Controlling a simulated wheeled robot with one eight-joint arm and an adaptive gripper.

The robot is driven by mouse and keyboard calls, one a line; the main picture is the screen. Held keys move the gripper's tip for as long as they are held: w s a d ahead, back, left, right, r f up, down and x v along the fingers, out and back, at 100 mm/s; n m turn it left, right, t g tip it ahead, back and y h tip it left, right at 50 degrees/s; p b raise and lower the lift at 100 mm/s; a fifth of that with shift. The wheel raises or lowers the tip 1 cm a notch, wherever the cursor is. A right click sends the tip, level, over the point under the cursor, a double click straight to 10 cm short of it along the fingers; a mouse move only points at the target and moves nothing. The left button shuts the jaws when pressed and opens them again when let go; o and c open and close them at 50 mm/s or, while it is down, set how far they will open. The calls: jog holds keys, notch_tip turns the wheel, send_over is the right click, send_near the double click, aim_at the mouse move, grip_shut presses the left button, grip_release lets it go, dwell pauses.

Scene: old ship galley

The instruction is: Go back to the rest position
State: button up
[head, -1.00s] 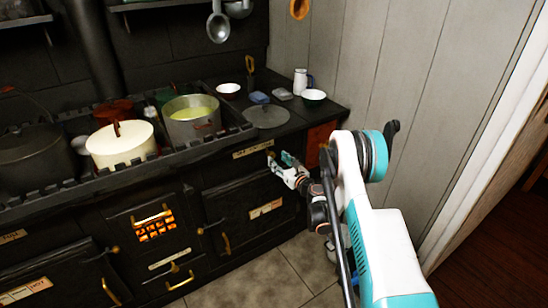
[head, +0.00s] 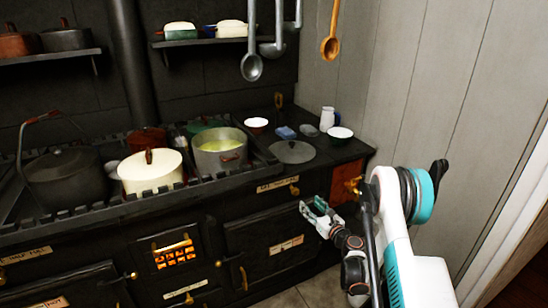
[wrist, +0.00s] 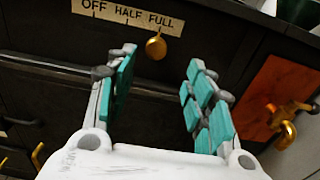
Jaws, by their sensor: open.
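My gripper (head: 314,209) is in front of the black stove (head: 215,212), below its top edge, at the right. In the wrist view my gripper (wrist: 162,85) has its two teal-padded fingers spread apart with nothing between them. Beyond the fingers is a brass knob (wrist: 156,46) under a label reading OFF HALF FULL (wrist: 128,14). The fingers look apart from the knob, though the exact distance cannot be told.
An open pot of yellow-green liquid (head: 220,152), a cream pot (head: 151,171) and a dark pot (head: 64,178) stand on the stove. A grey lid (head: 292,152) and white bowl (head: 340,134) lie right. Ladles (head: 251,66) hang above. A wooden panel (head: 347,182) is near my gripper.

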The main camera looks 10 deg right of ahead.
jog(key=s+a+r+n+g, duration=0.1)
jog(key=a+r+n+g, duration=0.15)
jog(key=r+n, duration=0.4)
jog(key=s+a+r+n+g, duration=0.1)
jog(key=a+r+n, duration=0.25)
jog(key=r, duration=0.55)
jog(key=s+a+r+n+g, duration=0.3)
jog(key=s+a+r+n, duration=0.3)
jog(key=s+r, duration=0.45)
jog(key=s+d+n+g+h, duration=0.2)
jog(key=s+n, duration=0.6)
jog(key=s, duration=0.9)
jog(key=s+d+n+g+h, duration=0.1)
jog(key=s+n+h, duration=0.2)
jog(key=s+n, duration=0.5)
jog(key=s, duration=0.8)
jog(key=shift+s+d+f+g+h, duration=0.15)
jog(key=shift+s+d+g+h, duration=0.15)
jog(key=shift+s+d+g, duration=0.1)
